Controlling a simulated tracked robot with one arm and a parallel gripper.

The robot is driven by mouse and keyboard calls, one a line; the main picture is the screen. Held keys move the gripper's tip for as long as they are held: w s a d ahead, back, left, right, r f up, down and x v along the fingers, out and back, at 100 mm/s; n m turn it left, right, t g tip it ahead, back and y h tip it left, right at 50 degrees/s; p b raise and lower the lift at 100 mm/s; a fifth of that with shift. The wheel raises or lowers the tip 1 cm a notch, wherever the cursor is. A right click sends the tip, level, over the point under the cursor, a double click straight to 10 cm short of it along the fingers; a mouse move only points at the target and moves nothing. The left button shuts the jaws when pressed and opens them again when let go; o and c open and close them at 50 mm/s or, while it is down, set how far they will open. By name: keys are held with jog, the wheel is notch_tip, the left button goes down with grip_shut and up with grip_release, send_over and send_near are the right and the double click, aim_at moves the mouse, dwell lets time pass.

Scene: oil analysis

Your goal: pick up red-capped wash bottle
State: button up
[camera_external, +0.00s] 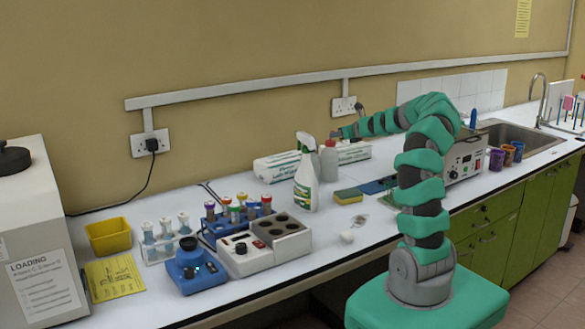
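A white wash bottle (329,163) with a small reddish cap stands upright on the white bench, just right of and behind a green-and-white spray bottle (305,180). My arm reaches from the right towards the wall. My gripper (336,134) is at the arm's far end, close above and to the right of the wash bottle's cap in the picture. The fingers are small and dark here, so I cannot tell whether they are open or shut, or whether they touch the bottle.
Glove boxes (283,165) lie behind the bottles. A yellow sponge (348,196) and a small white round object (347,237) lie in front. A tube rack (236,215) and a heating block (264,245) stand left. A metal-fronted instrument (466,158) and a sink (515,136) are right.

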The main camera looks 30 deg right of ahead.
aim_at(330, 141)
jog(key=x, duration=0.4)
jog(key=shift+s+f, duration=0.15)
jog(key=shift+w+f, duration=0.15)
jog(key=shift+w, duration=0.5)
grip_shut()
jog(key=shift+a, duration=0.1)
dwell(0.7)
